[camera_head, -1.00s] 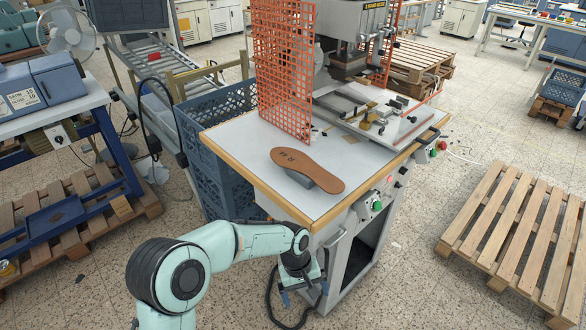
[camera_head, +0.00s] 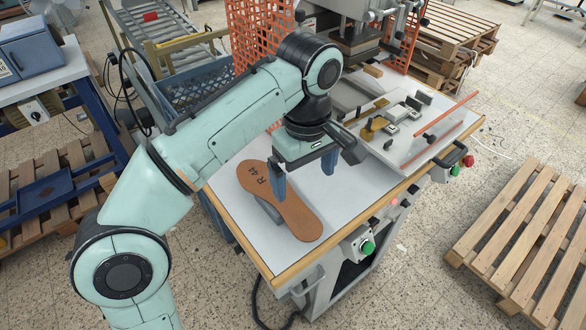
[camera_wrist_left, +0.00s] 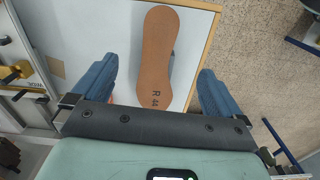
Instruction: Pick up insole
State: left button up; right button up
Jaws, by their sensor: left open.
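The brown insole (camera_head: 289,212), marked "R 44", lies on a small grey block (camera_head: 267,212) on the white worktable (camera_head: 327,200). In the left wrist view the insole (camera_wrist_left: 158,52) lies lengthwise between the two blue fingers, its marked end closest to the gripper. My right gripper is not in view.
An orange mesh guard (camera_head: 252,38) and the stamping press (camera_head: 345,40) stand at the table's back. A press bed (camera_head: 420,125) with metal fixtures is to the right. A green button (camera_head: 367,247) sits at the front edge. A wooden pallet (camera_head: 520,240) lies on the floor.

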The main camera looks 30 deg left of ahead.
pick_arm(q)
jog(key=b, duration=0.3)
send_over(304, 222)
jog(key=f, duration=0.7)
jog(key=shift+s+a, duration=0.35)
jog(key=shift+s, duration=0.05)
jog(key=shift+w+f, duration=0.2)
jog(key=shift+f, duration=0.2)
jog(key=f, duration=0.1)
jog(key=f+b, duration=0.1)
jog(key=f, duration=0.2)
jog(key=shift+w+d+f, duration=0.1)
jog(key=shift+d+f, duration=0.15)
jog(key=shift+d, duration=0.05)
jog(key=shift+f, duration=0.2)
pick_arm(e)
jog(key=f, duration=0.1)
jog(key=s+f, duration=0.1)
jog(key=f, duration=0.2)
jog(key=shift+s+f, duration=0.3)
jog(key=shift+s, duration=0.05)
pick_arm(q)
jog(key=shift+f, duration=0.25)
jog(key=c, duration=1.1)
jog(key=shift+c, duration=0.2)
